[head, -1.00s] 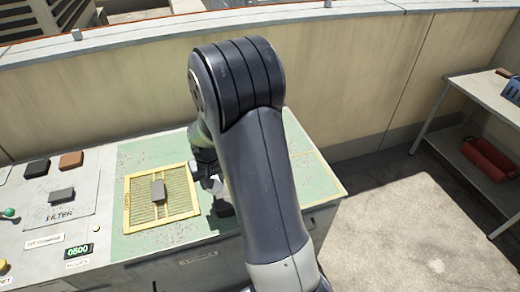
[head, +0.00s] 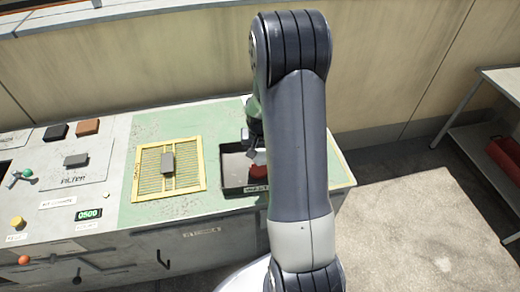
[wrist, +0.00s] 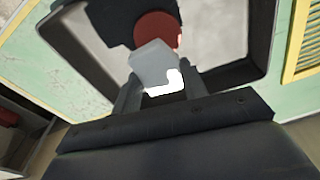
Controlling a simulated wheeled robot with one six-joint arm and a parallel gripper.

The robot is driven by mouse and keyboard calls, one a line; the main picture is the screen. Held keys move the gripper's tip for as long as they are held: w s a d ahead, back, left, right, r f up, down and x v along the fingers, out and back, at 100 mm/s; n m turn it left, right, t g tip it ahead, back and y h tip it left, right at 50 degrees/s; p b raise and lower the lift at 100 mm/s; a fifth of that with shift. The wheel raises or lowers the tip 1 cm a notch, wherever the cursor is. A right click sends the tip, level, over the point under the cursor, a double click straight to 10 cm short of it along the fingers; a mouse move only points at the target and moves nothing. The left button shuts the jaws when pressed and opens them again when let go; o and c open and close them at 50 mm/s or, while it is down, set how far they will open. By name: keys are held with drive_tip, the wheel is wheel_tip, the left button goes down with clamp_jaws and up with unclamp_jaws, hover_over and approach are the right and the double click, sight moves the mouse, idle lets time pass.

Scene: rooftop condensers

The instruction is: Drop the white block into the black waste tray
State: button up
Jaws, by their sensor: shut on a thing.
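My gripper (wrist: 160,92) is shut on the white block (wrist: 152,64), which sits between the fingertips in the wrist view. The black waste tray (wrist: 85,58) lies beyond the block, its rim around a pale grey floor. In the head view the tray (head: 229,190) is on the green bench top, with a label on its front. The block (head: 260,157) shows partly there beside my arm and appears over the tray. A red round thing (wrist: 155,28) is behind the block in the wrist view. My arm hides the tray's right part in the head view.
A filter panel with black, brown and grey blocks is farther left. A wall stands behind the bench, and a shelf (head: 500,85) at the right.

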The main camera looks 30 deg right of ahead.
sight(260, 154)
drive_tip(key=shift+f, duration=0.15)
drive_tip(key=o, duration=1)
drive_tip(key=r, duration=0.7)
drive_tip(key=s+r, duration=0.1)
drive_tip(key=r, duration=0.2)
drive_tip(key=shift+s+a+r, duration=0.1)
drive_tip(key=shift+a+r, duration=0.25)
drive_tip(key=f, duration=0.7)
drive_tip(key=w+f, duration=0.1)
drive_tip(key=f, duration=0.3)
drive_tip(key=shift+d, duration=0.35)
wheel_tip(260, 154, up, 3)
drive_tip(key=shift+f+p, duration=0.1)
drive_tip(key=shift+p, duration=0.85)
drive_tip(key=shift+r+p, duration=0.35)
drive_tip(key=shift+r, duration=0.3)
drive_tip(key=shift+f, duration=0.15)
